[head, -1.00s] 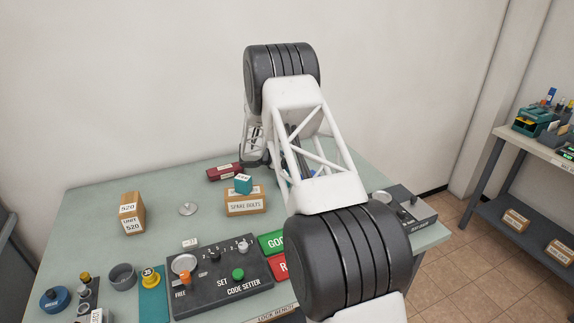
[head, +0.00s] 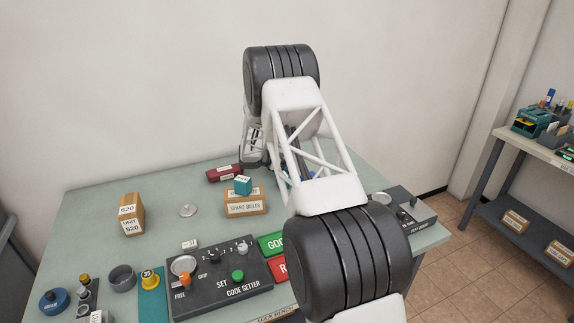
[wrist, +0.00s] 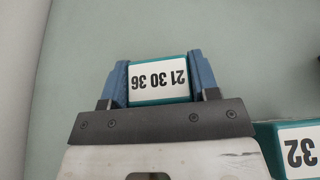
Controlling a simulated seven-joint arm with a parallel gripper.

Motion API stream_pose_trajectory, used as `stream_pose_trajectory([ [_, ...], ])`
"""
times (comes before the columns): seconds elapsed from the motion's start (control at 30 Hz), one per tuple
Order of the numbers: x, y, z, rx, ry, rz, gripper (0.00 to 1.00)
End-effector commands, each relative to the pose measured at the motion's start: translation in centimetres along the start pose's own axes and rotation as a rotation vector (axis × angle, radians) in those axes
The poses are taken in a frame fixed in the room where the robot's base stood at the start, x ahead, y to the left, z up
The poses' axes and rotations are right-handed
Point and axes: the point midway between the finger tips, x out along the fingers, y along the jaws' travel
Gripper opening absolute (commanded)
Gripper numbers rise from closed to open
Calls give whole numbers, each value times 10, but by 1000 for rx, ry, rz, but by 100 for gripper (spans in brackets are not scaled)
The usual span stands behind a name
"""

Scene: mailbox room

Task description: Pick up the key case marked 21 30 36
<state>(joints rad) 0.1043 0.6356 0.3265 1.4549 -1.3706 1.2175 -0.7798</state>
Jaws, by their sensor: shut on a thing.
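The key case marked 21 30 36 (wrist: 158,79) is teal with a white label, upside down in the wrist view. My gripper (wrist: 158,72) is shut on it, with one blue finger against each side. I cannot tell whether the case rests on the bench or is just above it. In the head view my arm hides the held case. A second teal case (wrist: 298,150) with a label ending in 32 is partly seen at the lower right of the wrist view, close to my gripper.
On the green bench (head: 95,205) a teal case (head: 243,185) sits by the spare bolts box (head: 245,206), near a dark red box (head: 224,173). A 520 box (head: 131,214) stands left. The code setter (head: 220,275) is in front.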

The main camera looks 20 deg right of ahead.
Motion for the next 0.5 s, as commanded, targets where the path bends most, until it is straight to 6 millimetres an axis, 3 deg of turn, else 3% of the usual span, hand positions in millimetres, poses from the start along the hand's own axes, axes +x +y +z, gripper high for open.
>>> stream_pose_trajectory([
  [0.27, -5, 0, 12, 1, 0, 0, 30],
  [0.5, -17, 0, 42, 2, -1, 1, 30],
])
